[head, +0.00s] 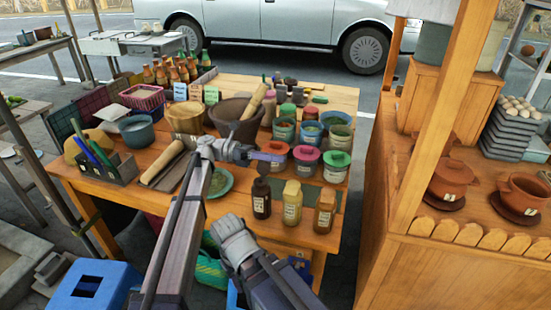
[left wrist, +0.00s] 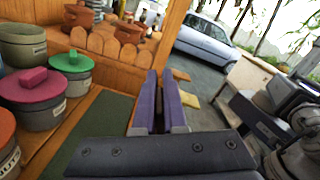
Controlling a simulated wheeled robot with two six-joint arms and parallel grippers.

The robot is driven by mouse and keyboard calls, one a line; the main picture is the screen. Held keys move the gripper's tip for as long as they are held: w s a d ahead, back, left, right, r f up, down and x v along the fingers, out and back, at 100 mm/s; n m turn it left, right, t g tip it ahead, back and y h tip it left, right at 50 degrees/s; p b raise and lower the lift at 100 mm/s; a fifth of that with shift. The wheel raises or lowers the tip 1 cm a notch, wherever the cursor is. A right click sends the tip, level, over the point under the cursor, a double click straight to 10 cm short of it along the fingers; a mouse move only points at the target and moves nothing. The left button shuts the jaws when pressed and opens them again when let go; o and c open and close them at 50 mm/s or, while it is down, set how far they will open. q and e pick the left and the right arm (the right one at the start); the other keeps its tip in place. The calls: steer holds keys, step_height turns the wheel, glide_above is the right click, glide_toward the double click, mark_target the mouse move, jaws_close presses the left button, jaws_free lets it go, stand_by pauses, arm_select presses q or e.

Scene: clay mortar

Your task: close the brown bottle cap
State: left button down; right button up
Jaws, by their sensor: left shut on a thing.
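The brown bottle (head: 261,203) stands upright at the front edge of the wooden table, left of two similar bottles. A small brown piece, apparently its cap (head: 263,168), is just above the bottle's top, below my left fingertips. I cannot tell whether it touches the bottle. My left gripper (head: 267,157) reaches in from the left over the bottle, its fingers nearly together and shut on the cap. In the left wrist view its purple fingers (left wrist: 160,100) are close together, and the cap is not clearly seen. My right gripper (head: 228,230) is low in front of the table; its fingers are unclear.
A yellow-capped bottle (head: 292,206) and an orange-capped bottle (head: 325,213) stand close to the right. A large mortar bowl (head: 236,120) is farther back. Floor space lies right of the table.

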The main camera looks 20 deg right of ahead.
stand_by(0.4)
arm_select(q)
steer(key=s+a+f+m+b, duration=0.2)
steer(key=s+m, duration=0.1)
steer(key=m, duration=0.8)
steer(key=s+a+f+m+b, duration=0.2)
steer(key=s+m, duration=0.2)
steer(key=m, duration=0.8)
steer(key=shift+s+a+f+b, duration=0.15)
steer(key=shift+a+f+b, duration=0.15)
steer(key=shift+f+b, duration=0.1)
stand_by(0.4)
steer(key=c, duration=1)
jaws_free()
